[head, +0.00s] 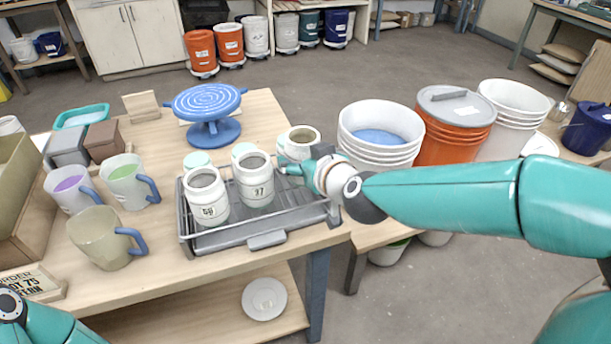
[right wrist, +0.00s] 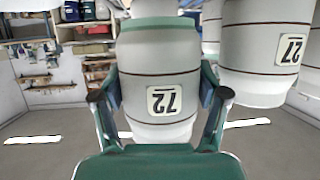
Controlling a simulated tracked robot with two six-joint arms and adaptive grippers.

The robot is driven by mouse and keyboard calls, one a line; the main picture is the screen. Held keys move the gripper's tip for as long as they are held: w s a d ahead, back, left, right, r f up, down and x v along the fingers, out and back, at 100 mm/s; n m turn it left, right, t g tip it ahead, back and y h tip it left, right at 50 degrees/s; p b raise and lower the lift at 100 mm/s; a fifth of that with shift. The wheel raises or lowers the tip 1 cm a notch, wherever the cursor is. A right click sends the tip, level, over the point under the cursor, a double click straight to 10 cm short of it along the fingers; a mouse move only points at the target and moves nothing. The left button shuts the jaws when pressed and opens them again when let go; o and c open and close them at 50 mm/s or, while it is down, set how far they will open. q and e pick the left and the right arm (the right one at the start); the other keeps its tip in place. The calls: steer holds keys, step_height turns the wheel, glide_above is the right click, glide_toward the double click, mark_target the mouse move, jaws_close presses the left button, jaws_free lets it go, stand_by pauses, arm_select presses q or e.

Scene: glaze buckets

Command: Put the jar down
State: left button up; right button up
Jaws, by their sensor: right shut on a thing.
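My right gripper (head: 297,168) comes in from the right in the head view and is shut on a white jar (head: 299,146) at the back right corner of the grey wire tray (head: 268,240). In the right wrist view the gripper's two fingers (right wrist: 160,100) lie on either side of this jar (right wrist: 158,62), whose number label appears upside down. I cannot tell whether the jar touches anything below it. Two other white numbered jars, one at left (head: 207,197) and one nearer the middle (head: 254,180), stand upright in the tray. My left gripper is out of view.
Mint discs (head: 197,159) show partly behind the tray jars. A blue turntable (head: 210,105) stands behind the tray. Mugs, including a beige one (head: 100,238), stand at left. A white bucket stack (head: 378,128) and orange bucket (head: 452,130) stand close behind my right arm.

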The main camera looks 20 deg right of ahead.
step_height(320, 180, down, 3)
steer(key=shift+f+b, duration=0.15)
steer(key=shift+b, duration=0.45)
steer(key=o, duration=1.8)
steer(key=p+v, duration=0.3)
steer(key=v, duration=0.9)
